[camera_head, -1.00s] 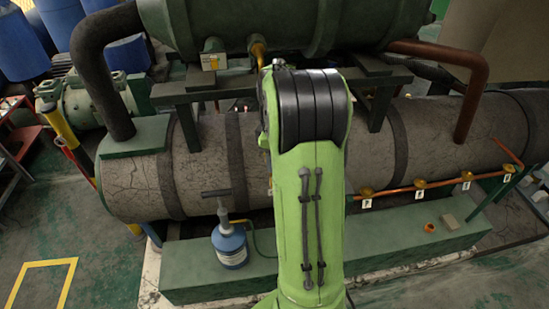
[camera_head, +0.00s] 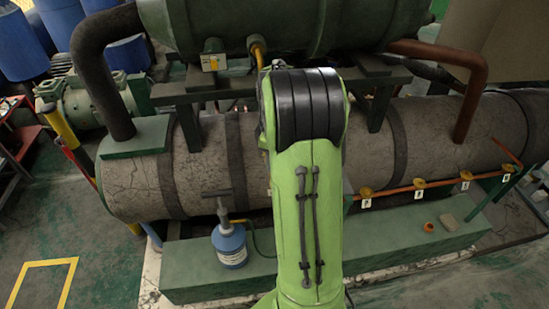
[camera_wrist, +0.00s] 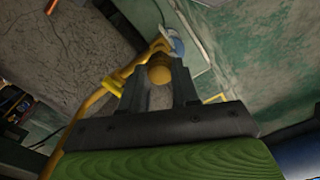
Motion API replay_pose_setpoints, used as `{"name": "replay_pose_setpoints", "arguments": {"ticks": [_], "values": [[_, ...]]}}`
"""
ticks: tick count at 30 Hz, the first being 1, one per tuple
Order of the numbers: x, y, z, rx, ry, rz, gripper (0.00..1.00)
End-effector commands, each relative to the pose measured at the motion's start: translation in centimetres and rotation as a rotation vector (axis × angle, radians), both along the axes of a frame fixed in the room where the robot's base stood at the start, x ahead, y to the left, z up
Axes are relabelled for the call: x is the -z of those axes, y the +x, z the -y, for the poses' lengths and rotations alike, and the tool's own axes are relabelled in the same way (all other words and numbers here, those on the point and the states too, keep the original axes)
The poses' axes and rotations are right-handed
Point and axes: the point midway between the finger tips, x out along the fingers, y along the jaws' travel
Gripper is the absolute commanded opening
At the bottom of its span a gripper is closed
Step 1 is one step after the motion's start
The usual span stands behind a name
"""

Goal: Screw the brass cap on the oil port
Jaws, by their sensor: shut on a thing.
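My gripper (camera_wrist: 161,84) shows in the wrist view, its two dark fingers closed on a round brass cap (camera_wrist: 160,74). A yellow pipe with a fitting (camera_wrist: 118,82) runs close beside the left finger. I cannot tell whether the cap touches the fitting, and I cannot make out the oil port for certain. In the head view my green arm hides the gripper and the cap. A blue oil container (camera_head: 229,246) with a dark pump handle stands left of my arm.
A large grey cylinder (camera_head: 140,180) lies behind a green base ledge (camera_head: 385,245). A small orange piece (camera_head: 429,227) and a tan block (camera_head: 448,219) sit on the ledge. A copper pipe (camera_head: 398,190) with several tagged valves runs above it. Open floor lies at front left.

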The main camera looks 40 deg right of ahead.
Motion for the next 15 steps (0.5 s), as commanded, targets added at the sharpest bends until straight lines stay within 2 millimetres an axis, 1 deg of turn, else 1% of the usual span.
{"name": "replay_pose_setpoints", "arguments": {"ticks": [15], "values": [[0.56,-0.01,0.01,0.000,0.000,0.000,0.01]]}}
